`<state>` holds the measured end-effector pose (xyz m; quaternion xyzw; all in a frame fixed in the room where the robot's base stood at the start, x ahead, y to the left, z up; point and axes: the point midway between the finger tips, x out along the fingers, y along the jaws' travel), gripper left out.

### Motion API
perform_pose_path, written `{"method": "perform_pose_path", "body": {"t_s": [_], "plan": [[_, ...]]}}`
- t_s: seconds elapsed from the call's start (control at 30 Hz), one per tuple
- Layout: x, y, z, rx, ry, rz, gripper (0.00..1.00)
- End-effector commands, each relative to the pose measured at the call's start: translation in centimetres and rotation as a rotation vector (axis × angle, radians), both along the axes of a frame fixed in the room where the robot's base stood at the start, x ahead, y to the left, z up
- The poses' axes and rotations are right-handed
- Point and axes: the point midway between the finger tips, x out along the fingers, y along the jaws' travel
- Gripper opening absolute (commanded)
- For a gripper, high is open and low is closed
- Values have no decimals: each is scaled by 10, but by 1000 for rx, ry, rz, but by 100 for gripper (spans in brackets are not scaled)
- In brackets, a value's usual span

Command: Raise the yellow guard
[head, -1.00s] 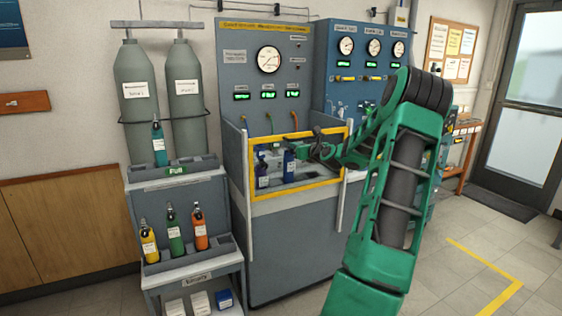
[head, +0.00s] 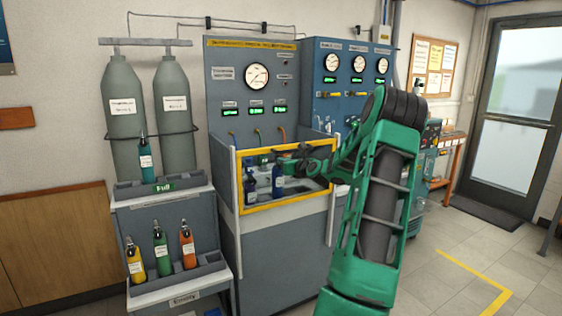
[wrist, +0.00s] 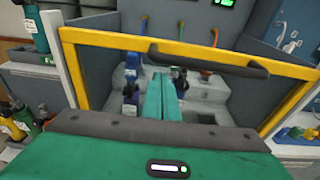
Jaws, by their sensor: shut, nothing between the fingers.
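The yellow guard (head: 286,201) is a rectangular frame across the front opening of the left grey testbench. It is down over the opening. Its top bar crosses the upper part of the wrist view (wrist: 110,42), with a dark curved handle (wrist: 208,63) on it. My gripper (head: 280,158) is at the guard's upper edge in the head view. In the wrist view its teal fingers (wrist: 160,92) are together and empty, just below the handle's left end as pictured. I cannot tell whether they touch the handle or guard.
A rack on the left holds a teal bottle (head: 145,158) above and yellow, green and orange bottles below. A second blue bench (head: 335,100) stands to the right. Floor at the right is open.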

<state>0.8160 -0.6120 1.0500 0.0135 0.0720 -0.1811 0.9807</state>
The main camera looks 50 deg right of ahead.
Motion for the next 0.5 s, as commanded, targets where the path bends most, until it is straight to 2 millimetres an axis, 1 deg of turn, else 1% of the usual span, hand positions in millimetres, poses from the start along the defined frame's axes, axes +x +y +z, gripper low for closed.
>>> {"method": "perform_pose_path", "body": {"t_s": [0.03, 0.1, 0.13, 0.2, 0.5], "plan": [[1, -1, -9, 4, 3, 0, 0], [2, -1, -21, 6, 5, -1, 0], [-1, -1, -22, 4, 6, -1, 0], [-14, 2, -18, 3, 7, -4, 0], [-60, 22, -12, 4, 10, -2, 0]]}}
